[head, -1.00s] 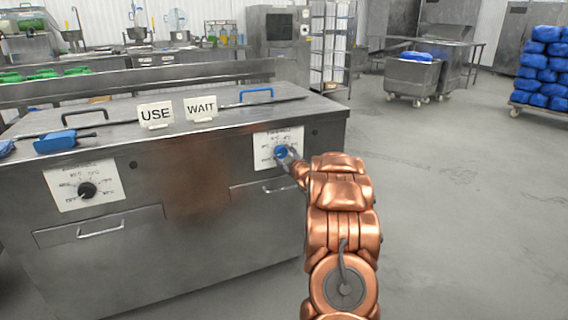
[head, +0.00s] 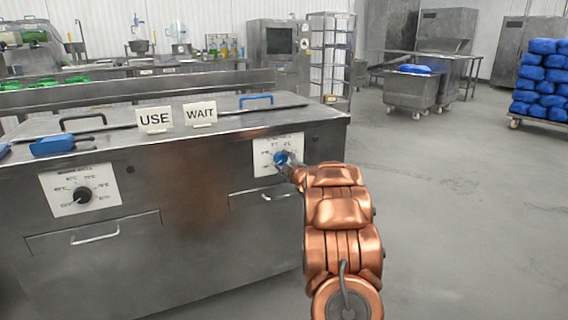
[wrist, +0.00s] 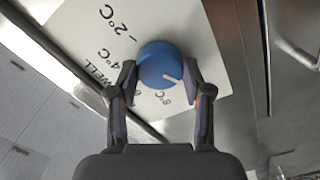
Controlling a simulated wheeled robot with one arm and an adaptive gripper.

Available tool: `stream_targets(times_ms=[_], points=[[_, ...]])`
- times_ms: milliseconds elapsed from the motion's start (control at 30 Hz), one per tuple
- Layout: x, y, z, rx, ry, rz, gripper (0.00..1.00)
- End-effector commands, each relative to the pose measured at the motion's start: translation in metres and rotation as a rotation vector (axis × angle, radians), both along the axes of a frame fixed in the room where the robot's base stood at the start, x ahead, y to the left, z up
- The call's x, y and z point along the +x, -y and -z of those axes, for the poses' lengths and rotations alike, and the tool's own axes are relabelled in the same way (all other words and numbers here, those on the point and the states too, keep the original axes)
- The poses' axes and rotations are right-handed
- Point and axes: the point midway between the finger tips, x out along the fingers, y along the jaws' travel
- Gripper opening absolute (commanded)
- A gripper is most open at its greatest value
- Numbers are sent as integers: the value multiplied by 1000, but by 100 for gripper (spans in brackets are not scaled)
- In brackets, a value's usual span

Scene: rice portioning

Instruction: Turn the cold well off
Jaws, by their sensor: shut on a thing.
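The cold well's dial is a blue round knob (wrist: 158,62) on a white label plate (wrist: 85,35) printed with "WELL" and temperatures such as -2°C and 4°C. The knob's white mark points to the lower right in the wrist view. My gripper (wrist: 160,78) is shut on the knob, one fingertip on each side. In the head view the knob (head: 281,158) is on the counter's front at the right, partly covered by my gripper (head: 286,163). The label's off position cannot be read.
A black knob (head: 82,195) on another white plate is at the left of the steel counter (head: 190,240). "USE" (head: 155,119) and "WAIT" (head: 200,113) signs stand on top. Drawer handles (head: 95,236) stick out below.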

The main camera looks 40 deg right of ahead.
Motion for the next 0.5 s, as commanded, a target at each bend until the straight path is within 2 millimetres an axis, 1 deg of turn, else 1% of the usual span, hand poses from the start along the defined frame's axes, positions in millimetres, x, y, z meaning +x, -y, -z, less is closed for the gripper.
stream_targets(times_ms=[67, 100, 333, 500], points=[[0, 0, -1, -2, 1, 0, 15], [0, 0, -1, -2, 1, 0, 51], [0, 0, 0, -1, 0, -1, 75], [0, 0, 0, 0, 0, -1, 76]])
